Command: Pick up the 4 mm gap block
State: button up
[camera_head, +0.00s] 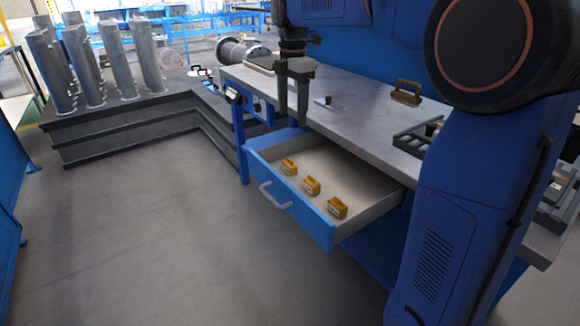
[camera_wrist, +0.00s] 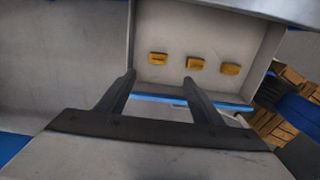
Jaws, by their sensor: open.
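Three yellow-brown blocks lie in a row in an open drawer (camera_head: 365,205) of the blue workbench. They are the left block (camera_head: 289,167), the middle block (camera_head: 312,185) and the right block (camera_head: 337,207). Each has a pale label, too small to read, so I cannot tell which is the 4 mm gap block. The wrist view also shows the three blocks, at its left (camera_wrist: 158,58), middle (camera_wrist: 196,64) and right (camera_wrist: 231,69). My gripper (camera_head: 292,117) points down above the drawer's back left part, open and empty. Its two fingers (camera_wrist: 160,78) are apart, with no block between them.
The benchtop (camera_head: 345,125) lies above and behind the drawer. It carries a brown-handled tool (camera_head: 406,92), a small grey part (camera_head: 327,101) and a dark rack (camera_head: 415,138). Metal columns (camera_head: 95,60) stand on a dark platform at left. The floor before the drawer is clear.

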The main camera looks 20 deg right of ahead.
send_near(290, 160)
jog(key=f, duration=0.5)
jog(key=shift+w+d+f, duration=0.1)
jog(key=shift+d, duration=0.15)
jog(key=shift+w+a+f, duration=0.1)
jog(key=shift+a+f, duration=0.05)
jog(key=shift+f, duration=1.2)
jog(key=shift+a+f, duration=0.1)
jog(key=shift+f, duration=1.25)
jog(key=shift+c, duration=0.2)
jog(key=c, duration=1.4)
jog(key=shift+r, duration=0.15)
